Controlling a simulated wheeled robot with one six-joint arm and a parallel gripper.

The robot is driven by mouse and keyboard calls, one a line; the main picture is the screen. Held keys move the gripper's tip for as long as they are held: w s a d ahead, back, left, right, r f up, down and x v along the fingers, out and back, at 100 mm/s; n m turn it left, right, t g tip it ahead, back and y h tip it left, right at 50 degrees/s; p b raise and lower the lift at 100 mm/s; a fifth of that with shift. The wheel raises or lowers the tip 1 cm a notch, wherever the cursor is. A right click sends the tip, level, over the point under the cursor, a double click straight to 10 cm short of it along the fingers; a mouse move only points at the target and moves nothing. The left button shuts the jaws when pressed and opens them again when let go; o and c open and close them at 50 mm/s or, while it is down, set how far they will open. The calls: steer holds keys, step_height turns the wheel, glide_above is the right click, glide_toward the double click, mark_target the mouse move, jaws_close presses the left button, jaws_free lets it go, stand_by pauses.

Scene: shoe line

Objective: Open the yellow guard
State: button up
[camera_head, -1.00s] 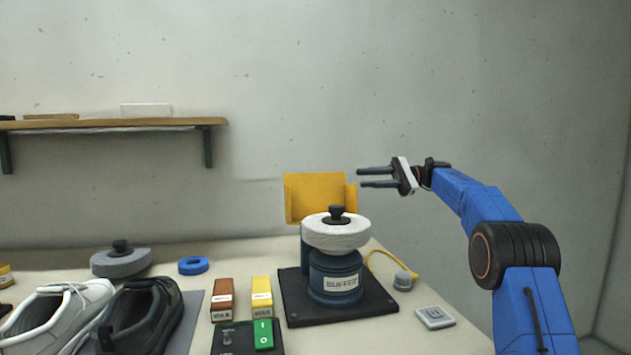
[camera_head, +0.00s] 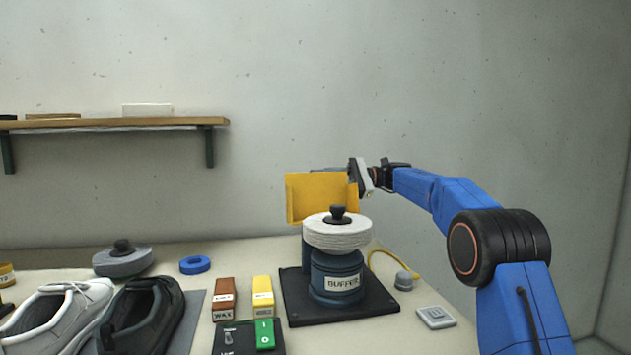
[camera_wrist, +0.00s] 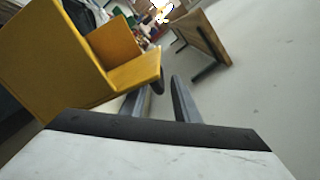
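The yellow guard (camera_head: 315,198) stands upright behind the white buffing wheel (camera_head: 338,236), and the wheel's top and front are uncovered. In the wrist view the guard (camera_wrist: 50,60) fills the upper left, and its side flap comes close to my left finger. My gripper (camera_head: 330,169) is at the guard's upper right edge, with its fingers reaching along behind the top edge and partly hidden. In the wrist view my gripper (camera_wrist: 165,85) has its two fingers apart with nothing between them. I cannot tell whether a finger touches the guard.
The buffer's dark base plate (camera_head: 300,308) carries the wheel. A green switch (camera_head: 265,334), wax blocks (camera_head: 263,297) and a black shoe (camera_head: 140,315) stand to the left. A grey square pad (camera_head: 436,317) lies at the right. A wooden shelf (camera_head: 110,123) is on the wall.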

steer(key=shift+x, duration=0.95)
jaws_close()
steer(key=shift+s+a+r, duration=0.1)
steer(key=shift+r, duration=0.1)
